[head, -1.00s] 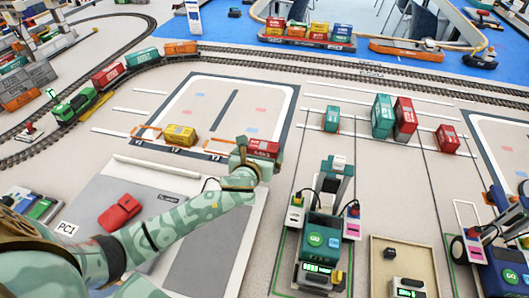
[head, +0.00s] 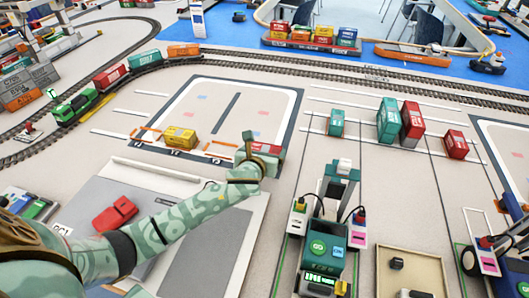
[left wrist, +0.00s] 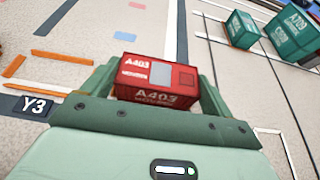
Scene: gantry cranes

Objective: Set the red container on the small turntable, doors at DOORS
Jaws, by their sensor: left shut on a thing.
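My left gripper (left wrist: 157,86) is shut on the red container (left wrist: 155,76) marked A403, which sits between its two green fingers in the left wrist view. The container's near long side and its top with a grey panel face the camera. In the head view the red container (head: 268,149) shows only in part behind my left gripper (head: 262,158), near the right edge of the dark-bordered yard mat. I cannot tell from the pictures whether it touches the ground. I cannot make out the small turntable or a DOORS mark. My right gripper is not in view.
A yellow container (head: 181,138) stands by orange frames left of the gripper. Teal containers (head: 388,120) and red ones (head: 411,124) stand to the right. A green wheeled machine (head: 325,245) stands at front centre. A rail track with a train (head: 113,76) runs behind.

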